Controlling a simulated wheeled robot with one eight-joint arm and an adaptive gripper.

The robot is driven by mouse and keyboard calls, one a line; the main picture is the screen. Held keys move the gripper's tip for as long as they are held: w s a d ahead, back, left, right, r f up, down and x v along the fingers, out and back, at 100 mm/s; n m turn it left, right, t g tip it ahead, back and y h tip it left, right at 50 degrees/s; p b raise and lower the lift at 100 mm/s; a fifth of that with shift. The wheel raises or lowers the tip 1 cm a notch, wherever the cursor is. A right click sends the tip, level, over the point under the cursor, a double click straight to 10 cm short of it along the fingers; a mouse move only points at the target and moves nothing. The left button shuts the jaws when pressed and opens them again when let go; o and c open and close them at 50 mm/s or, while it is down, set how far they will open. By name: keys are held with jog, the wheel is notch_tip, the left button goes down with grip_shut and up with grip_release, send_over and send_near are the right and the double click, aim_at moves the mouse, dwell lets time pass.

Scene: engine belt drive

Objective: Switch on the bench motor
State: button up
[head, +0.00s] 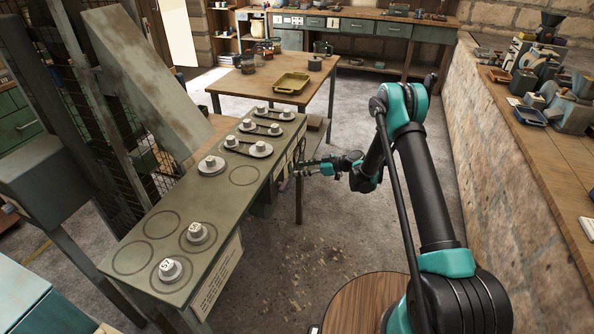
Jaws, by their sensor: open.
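A long green metal bench (215,193) runs from the lower left to the middle. Grey pulleys (211,166) stand on its top, and some at the far end have dark belts between them. A pulley marked 57 (171,270) and another (197,233) stand at the near end. My gripper (298,168) is open, close to the bench's front side toward the far end. I cannot tell whether it touches the bench. The motor and its switch cannot be made out; that part of the bench front is small and partly covered by my gripper.
A wooden table (232,88) with a yellow tray (291,83) stands beyond the bench. A stone-walled counter (543,148) with tools runs along the right. A mesh guard frame (150,150) stands left of the bench. The floor between bench and counter is mostly clear.

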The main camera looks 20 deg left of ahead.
aim_at(292, 170)
jog(key=shift+x, duration=1.45)
grip_shut()
jog(key=shift+f+y, duration=0.35)
jog(key=shift+y, duration=0.45)
jog(key=shift+a+f+y, duration=0.1)
jog(key=shift+f+y, duration=0.05)
jog(key=shift+y, duration=0.65)
grip_release()
